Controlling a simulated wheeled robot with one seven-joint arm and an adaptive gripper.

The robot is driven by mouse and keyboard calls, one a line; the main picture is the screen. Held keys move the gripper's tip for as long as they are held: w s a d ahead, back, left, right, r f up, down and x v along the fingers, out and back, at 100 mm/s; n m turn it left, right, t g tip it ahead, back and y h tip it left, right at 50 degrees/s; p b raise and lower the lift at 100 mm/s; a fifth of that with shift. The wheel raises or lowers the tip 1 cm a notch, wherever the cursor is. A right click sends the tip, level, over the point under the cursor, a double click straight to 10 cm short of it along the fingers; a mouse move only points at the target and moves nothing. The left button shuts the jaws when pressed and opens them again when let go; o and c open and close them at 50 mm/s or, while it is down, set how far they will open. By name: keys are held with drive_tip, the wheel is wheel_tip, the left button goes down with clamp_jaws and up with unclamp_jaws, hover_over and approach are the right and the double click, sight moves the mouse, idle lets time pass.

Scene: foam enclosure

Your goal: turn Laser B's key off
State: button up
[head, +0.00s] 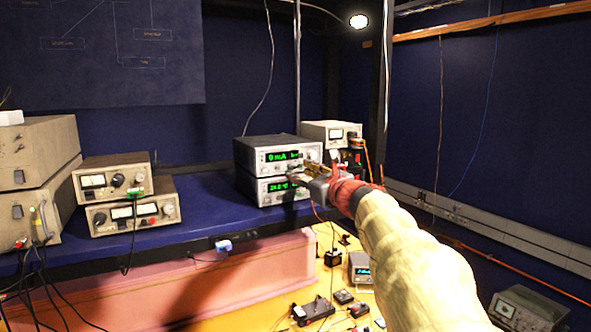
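Two stacked controllers with green displays stand on the blue shelf. The upper controller (278,156) reads about "0 mA" and the lower controller (272,190) about "24.0". I cannot read a "Laser B" label, and no key can be made out. My gripper (302,177) is at the right end of these front panels, reaching in from the lower right. It covers part of the panels' right side. Its fingers are small and blend with the panels, so I cannot tell whether they are open, shut or touching anything.
Beige instruments (112,172) with dials stand left on the blue shelf (200,205). Another meter unit (331,133) is behind my gripper. Below, the yellow bench (262,317) holds several small devices. Cables hang at the left and right.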

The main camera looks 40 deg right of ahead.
sight(293, 168)
drive_tip(key=x, duration=0.2)
drive_tip(key=shift+w, duration=0.3)
drive_tip(key=shift+c, duration=1)
clamp_jaws()
